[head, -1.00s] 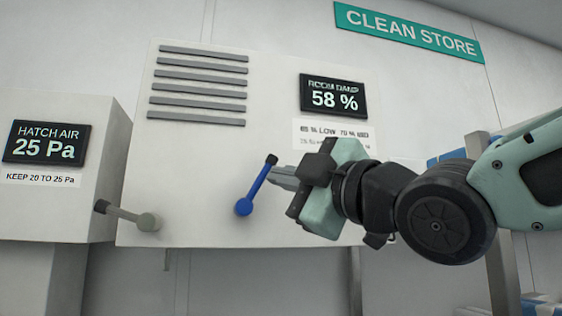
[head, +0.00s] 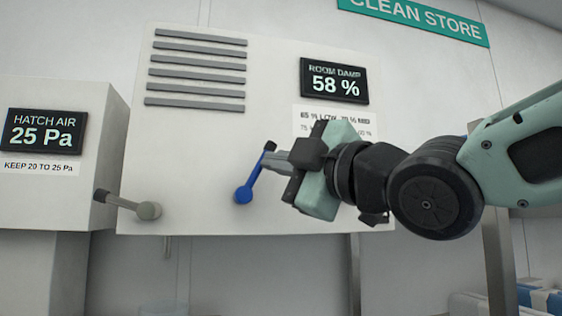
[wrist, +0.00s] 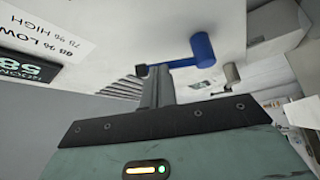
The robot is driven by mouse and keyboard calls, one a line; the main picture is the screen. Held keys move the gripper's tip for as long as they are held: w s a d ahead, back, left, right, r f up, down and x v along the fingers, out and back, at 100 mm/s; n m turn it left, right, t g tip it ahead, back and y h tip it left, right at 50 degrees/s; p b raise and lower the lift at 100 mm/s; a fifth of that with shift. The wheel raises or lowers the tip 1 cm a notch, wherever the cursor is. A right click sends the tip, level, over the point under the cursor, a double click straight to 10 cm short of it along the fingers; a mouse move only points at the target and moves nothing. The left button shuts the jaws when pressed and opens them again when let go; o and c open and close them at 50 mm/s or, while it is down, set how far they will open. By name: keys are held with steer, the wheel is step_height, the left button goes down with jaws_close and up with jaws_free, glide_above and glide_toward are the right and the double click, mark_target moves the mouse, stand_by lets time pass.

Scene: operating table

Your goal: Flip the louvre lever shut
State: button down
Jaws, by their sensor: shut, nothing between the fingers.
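A blue lever (head: 249,180) with a black tip is mounted low on the white louvre cabinet (head: 190,135). It points up and slightly right from its round hub. In the wrist view the blue lever (wrist: 184,62) lies across just beyond my fingertips. My gripper (head: 264,161) is shut and empty, coming from the right, with its fingertips at the lever's upper part near the black tip. I cannot tell if they touch. A grey lever (head: 128,204) sits at the cabinet's lower left, pointing left and slightly up. My gripper also shows in the wrist view (wrist: 156,75).
Grey louvre slats (head: 197,70) are above the levers. A ROOM DAMP display (head: 334,81) reads 58 %, with a label below partly hidden by my gripper. At left, a box carries a HATCH AIR display (head: 44,131) reading 25 Pa. The cabinet front between the levers is clear.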

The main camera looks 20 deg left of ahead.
steer(key=shift+r, duration=0.2)
steer(key=n+p, duration=0.1)
steer(key=a+r+n+g+h+p, duration=0.1)
steer(key=p, duration=0.1)
steer(key=shift+s+r+n, duration=0.2)
steer(key=shift+s+n, duration=0.1)
steer(key=shift+n, duration=0.1)
steer(key=a+n+p, duration=0.1)
steer(key=s+a+n+g+h+p, duration=0.1)
steer(key=p, duration=0.1)
steer(key=s+a+n+h+p, duration=0.1)
steer(key=shift+r+p, duration=0.1)
steer(key=shift+p, duration=0.2)
